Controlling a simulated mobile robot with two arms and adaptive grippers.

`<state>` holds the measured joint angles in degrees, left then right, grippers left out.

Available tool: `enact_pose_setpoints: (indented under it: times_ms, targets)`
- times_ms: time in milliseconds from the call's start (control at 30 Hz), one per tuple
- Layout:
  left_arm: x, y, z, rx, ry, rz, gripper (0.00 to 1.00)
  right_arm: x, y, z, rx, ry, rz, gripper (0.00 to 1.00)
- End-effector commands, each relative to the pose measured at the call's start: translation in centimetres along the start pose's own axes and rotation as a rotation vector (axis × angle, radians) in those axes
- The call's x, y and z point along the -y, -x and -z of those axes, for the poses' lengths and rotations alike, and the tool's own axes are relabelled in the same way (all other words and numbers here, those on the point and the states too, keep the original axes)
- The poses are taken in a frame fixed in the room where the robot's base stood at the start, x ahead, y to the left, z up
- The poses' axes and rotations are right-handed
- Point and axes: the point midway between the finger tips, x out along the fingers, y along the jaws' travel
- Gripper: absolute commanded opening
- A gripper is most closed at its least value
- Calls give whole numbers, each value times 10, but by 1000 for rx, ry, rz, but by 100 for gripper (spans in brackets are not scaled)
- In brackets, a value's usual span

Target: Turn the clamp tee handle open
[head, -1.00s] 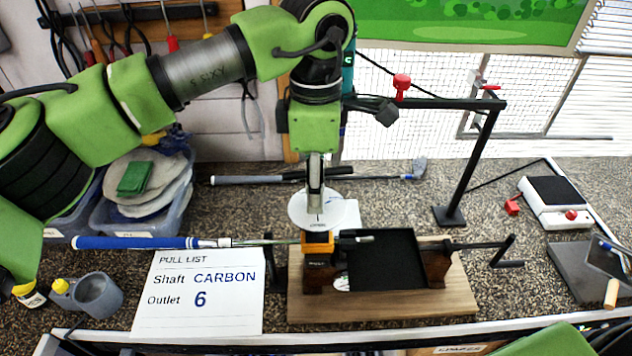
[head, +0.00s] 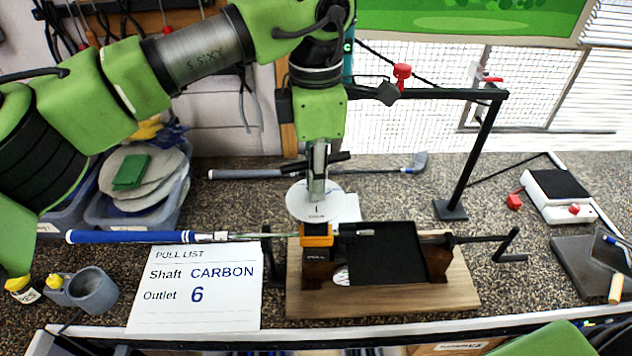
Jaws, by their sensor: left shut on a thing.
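A black bar that looks like the tee handle (head: 339,158) sits crosswise above a round white dial (head: 297,205) with dark marks. My left gripper (head: 318,172) comes down from above and is shut on the bar's middle, which the fingers hide. Below the dial is the clamp's orange block (head: 317,240), on a wooden base (head: 385,303). A club with a blue grip (head: 128,237) lies level, its shaft running right to the orange block. My right gripper is out of view; only green arm parts show at the bottom right.
A paper list (head: 195,287), grey cup (head: 93,291) and bins are left. Another club (head: 245,174) lies behind; a black stand (head: 485,150) rises at right.

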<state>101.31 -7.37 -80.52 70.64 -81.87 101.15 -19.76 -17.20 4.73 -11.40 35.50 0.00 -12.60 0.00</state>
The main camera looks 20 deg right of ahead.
Motion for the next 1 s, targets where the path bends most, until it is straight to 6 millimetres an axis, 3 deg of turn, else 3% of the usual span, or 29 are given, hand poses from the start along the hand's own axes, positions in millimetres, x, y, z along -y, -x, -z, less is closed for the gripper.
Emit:
enact_pose_setpoints:
  times_ms: [300,1000]
  targets:
    - [-1,-3,0,0,296,-4,0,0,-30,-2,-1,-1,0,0]
    - [0,-1,0,2,960,-3,0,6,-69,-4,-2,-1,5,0]
